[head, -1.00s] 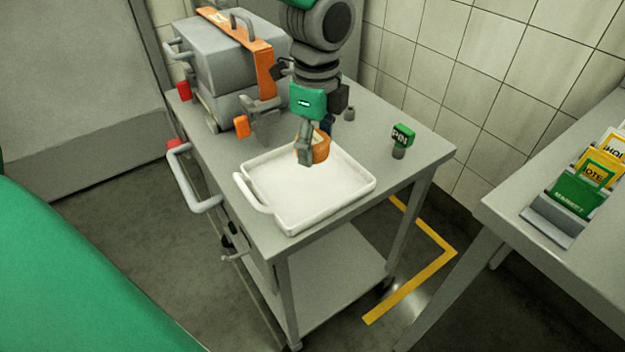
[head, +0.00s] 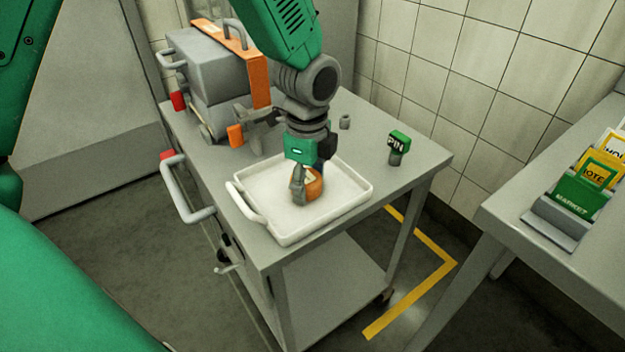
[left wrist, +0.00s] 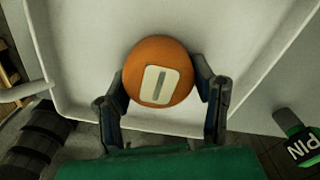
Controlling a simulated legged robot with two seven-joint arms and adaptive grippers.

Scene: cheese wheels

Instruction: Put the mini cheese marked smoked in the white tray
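An orange mini cheese (head: 314,186) with a pale label is between the fingers of my left gripper (head: 303,190). In the left wrist view the round orange cheese (left wrist: 157,70) sits between both fingertips (left wrist: 160,92), which touch its sides; the mark on its label cannot be read. The white tray (head: 350,205) stands on the grey cart, and the cheese is low inside its outline. Whether the cheese touches the tray floor is hard to tell. The tray also shows in the left wrist view (left wrist: 90,40). My right gripper is not in view.
A grey machine (head: 205,70) with an orange band stands at the cart's back left. Cards in a holder (head: 580,195) sit on the right table. A grey handle (head: 185,190) juts from the cart's left side.

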